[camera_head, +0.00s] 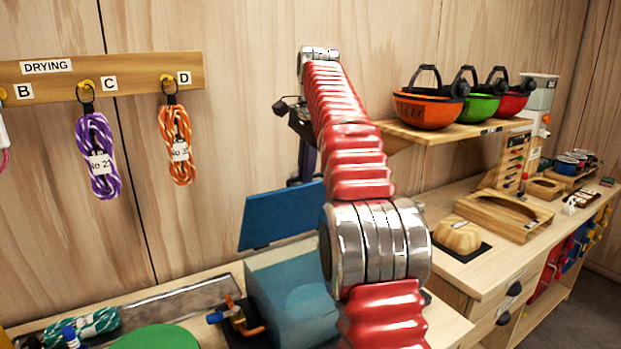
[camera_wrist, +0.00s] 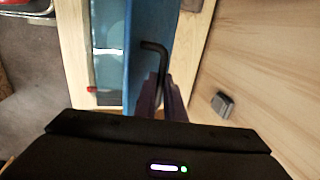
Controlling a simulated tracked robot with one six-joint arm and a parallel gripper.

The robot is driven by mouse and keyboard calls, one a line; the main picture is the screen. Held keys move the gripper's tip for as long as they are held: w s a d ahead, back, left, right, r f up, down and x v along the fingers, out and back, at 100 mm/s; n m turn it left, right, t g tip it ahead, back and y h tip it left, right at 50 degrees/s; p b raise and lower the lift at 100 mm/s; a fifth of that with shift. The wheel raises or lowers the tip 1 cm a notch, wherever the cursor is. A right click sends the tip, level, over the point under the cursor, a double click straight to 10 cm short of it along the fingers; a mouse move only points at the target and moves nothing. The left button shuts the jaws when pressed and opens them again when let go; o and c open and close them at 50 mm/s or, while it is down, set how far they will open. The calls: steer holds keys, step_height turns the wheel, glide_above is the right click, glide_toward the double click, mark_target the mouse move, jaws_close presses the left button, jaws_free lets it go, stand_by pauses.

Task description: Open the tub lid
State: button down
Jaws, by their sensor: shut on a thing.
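The tub (camera_head: 285,290) is a blue box on the bench in the head view, partly hidden by my red arm. Its flat blue lid (camera_head: 282,217) stands raised and tilted above the tub's back side. In the wrist view the lid (camera_wrist: 135,60) is a blue panel seen close to edge-on, with the paler tub (camera_wrist: 108,50) to its left. A black bent handle (camera_wrist: 153,46) sticks out from the lid. My gripper (camera_wrist: 160,95) is shut on this handle. In the head view my gripper (camera_head: 299,180) is at the lid's upper right, mostly behind my arm.
A shelf (camera_head: 440,133) with orange, green and red helmets juts from the wall at right. Purple (camera_head: 97,155) and orange (camera_head: 176,145) ropes hang at left. A metal tray (camera_head: 150,305) and a valve-like fitting (camera_head: 238,318) lie left of the tub.

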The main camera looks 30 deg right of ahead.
steer(key=shift+w+a+f, duration=0.15)
steer(key=shift+w+f, duration=0.1)
steer(key=shift+w, duration=0.3)
steer(key=c, duration=2)
jaws_free()
steer(key=shift+w, duration=0.2)
steer(key=shift+c, duration=0.2)
steer(key=shift+o, duration=1)
steer(key=shift+s+r, duration=0.15)
steer(key=shift+r, duration=0.05)
steer(key=shift+s, duration=0.2)
